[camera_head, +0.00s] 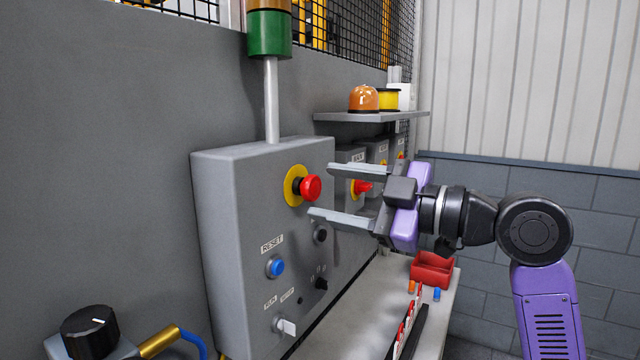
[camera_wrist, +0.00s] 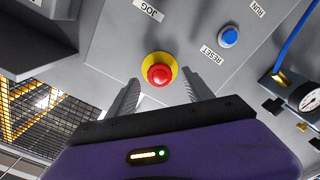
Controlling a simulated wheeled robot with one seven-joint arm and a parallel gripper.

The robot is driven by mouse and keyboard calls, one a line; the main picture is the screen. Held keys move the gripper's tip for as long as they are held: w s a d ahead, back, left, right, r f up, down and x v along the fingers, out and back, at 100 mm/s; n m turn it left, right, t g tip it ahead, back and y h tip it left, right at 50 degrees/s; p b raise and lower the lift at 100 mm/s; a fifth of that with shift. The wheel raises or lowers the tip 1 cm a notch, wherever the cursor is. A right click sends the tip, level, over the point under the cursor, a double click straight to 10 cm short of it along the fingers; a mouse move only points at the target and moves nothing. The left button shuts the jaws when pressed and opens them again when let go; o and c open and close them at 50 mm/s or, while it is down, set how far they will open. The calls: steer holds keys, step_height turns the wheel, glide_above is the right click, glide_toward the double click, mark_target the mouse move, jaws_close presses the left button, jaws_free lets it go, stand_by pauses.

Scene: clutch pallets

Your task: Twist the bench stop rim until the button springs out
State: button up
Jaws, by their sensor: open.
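The bench stop is a red mushroom button (camera_head: 311,188) with a yellow ring (camera_head: 293,185) behind it, on the upper part of a grey control box (camera_head: 232,230). In the wrist view the red button (camera_wrist: 159,75) sits on its yellow ring (camera_wrist: 150,63), ahead of my gripper and between the lines of its fingers. My gripper (camera_head: 336,192) is open, its fingers pointing at the box from the right. One finger shows above the button's height and one below it. The jaws are empty and I see no contact with the button.
A blue reset button (camera_head: 276,267), a black knob (camera_head: 321,283) and a white switch (camera_head: 286,327) are lower on the box. Another red button (camera_head: 361,187) stands behind my fingers. A shelf (camera_head: 372,116) holds an orange beacon (camera_head: 364,98). A red bin (camera_head: 432,270) sits on the bench below.

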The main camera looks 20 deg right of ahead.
steer(key=shift+x, duration=1.3)
jaws_close()
steer(key=shift+p, duration=0.3)
steer(key=m+p, duration=0.1)
steer(key=m, duration=0.2)
steer(key=shift+m, duration=0.4)
steer(key=shift+m+p, duration=0.7)
steer(key=shift+m, duration=1.1)
